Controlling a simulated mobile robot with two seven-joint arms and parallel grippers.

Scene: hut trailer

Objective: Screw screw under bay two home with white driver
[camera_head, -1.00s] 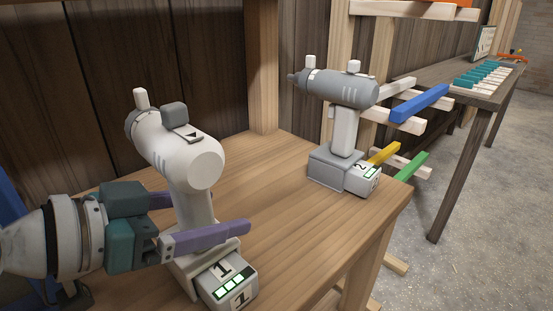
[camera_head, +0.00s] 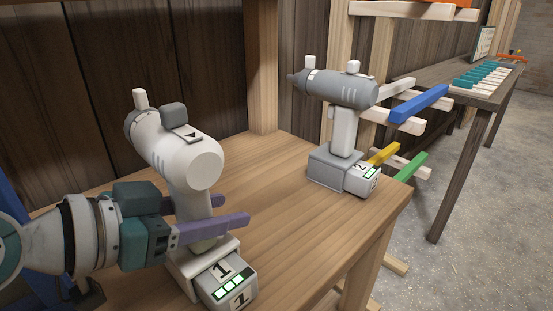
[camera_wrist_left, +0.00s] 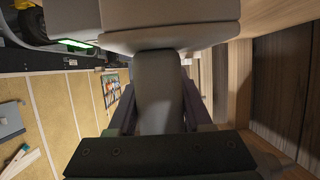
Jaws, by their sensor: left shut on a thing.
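The white driver (camera_head: 185,150) stands upright on the wooden bench, its base carrying a battery marked 1 (camera_head: 230,278) with green lights. My left gripper (camera_head: 232,208) comes in from the left with its purple fingers on either side of the driver's handle, shut on it just above the base. In the left wrist view the pale handle (camera_wrist_left: 158,90) lies between the dark fingers, below a wide pale part of the driver. My right gripper is not in view. I cannot make out the screw or bay two.
A grey driver (camera_head: 342,88) with a battery marked 2 stands on the bench (camera_head: 290,220) to the right. Beyond the bench edge, a rack holds blue (camera_head: 420,103), yellow and green bars. A far table (camera_head: 480,95) carries a row of teal and white pieces. Wooden boards stand behind.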

